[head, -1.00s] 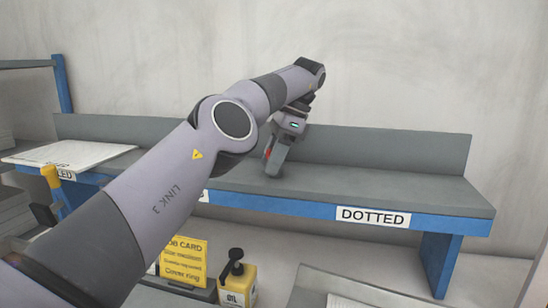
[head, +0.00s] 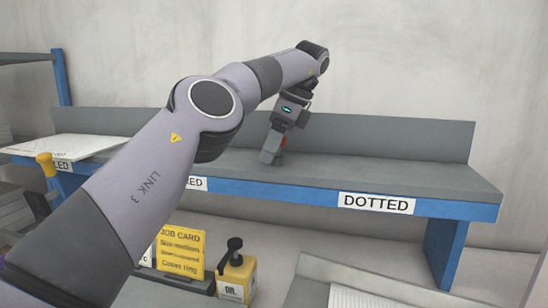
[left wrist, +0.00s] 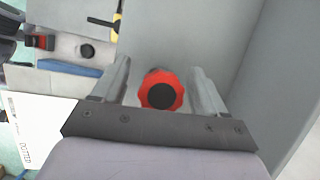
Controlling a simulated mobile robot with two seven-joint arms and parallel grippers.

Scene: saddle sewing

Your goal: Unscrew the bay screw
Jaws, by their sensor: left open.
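A red scalloped knob with a black centre, which I take to be the bay screw (left wrist: 160,91), shows in the left wrist view between my left gripper's two fingers. The fingers stand apart on either side of it, with gaps visible. In the head view my left gripper (head: 270,157) points down at the grey shelf of the bench, left of the DOTTED label. A small red patch shows at its right side there; I cannot tell whether it is the knob. My right gripper is not in view.
The grey shelf (head: 400,178) has a raised back panel and a blue front edge with a DOTTED label (head: 376,203). Its right part is clear. A white board (head: 65,147) lies at left. Below stand a yellow job card (head: 180,252) and a yellow oil bottle (head: 236,278).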

